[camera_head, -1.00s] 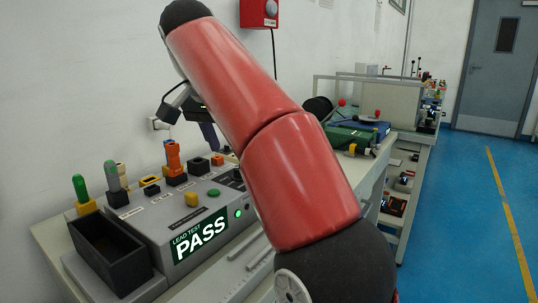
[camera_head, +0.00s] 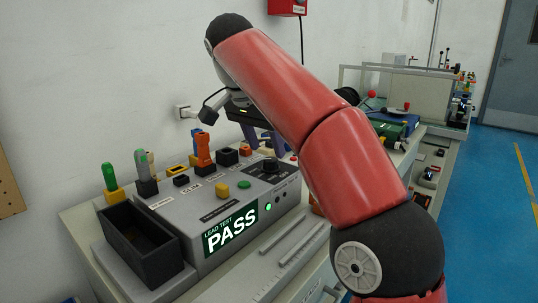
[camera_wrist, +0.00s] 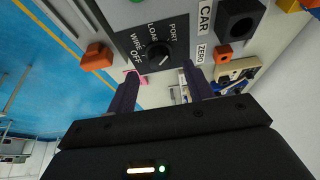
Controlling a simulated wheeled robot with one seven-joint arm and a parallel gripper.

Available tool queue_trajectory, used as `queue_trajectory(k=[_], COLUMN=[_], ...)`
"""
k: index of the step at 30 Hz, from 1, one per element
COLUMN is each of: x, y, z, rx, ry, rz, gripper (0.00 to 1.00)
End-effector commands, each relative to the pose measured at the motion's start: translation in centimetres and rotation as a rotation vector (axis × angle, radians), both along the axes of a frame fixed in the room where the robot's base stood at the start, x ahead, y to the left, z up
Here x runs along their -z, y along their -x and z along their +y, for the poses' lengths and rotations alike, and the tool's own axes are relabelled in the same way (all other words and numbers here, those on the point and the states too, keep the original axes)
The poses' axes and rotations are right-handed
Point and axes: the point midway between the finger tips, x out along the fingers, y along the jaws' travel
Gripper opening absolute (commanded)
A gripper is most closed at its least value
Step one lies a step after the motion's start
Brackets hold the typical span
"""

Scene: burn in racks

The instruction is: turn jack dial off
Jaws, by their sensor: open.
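The jack dial (camera_wrist: 158,53) is a round black knob on a black plate printed OFF, WIRE, LOAD and PORT in the wrist view. I cannot tell for sure which label its pointer meets. The dial also shows in the head view (camera_head: 270,166), at the right rear of the grey tester (camera_head: 190,226). My gripper (camera_wrist: 162,84) is open and empty, with its two purple fingers spread to either side below the dial in the wrist view. They look apart from it. In the head view my gripper (camera_head: 257,135) is above and behind the dial, partly hidden by my arm.
The tester has a lit PASS screen (camera_head: 231,230), orange plugs (camera_head: 203,150) and several sockets near the dial. A black open box (camera_head: 146,243) stands at its left. A ZERO label and an orange block (camera_wrist: 223,54) lie right of the dial in the wrist view.

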Motion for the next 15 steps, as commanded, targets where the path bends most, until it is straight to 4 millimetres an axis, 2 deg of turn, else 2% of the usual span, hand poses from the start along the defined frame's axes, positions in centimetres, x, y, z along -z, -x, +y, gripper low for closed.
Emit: queue_trajectory(k=[6,15], x=[2.4,3.4], y=[-0.7,-1.0], z=[-0.7,-0.8], rx=[0.002,-0.001], ry=[0.001,-0.003], rz=[0.002,0.000], gripper=[0.52,0.52])
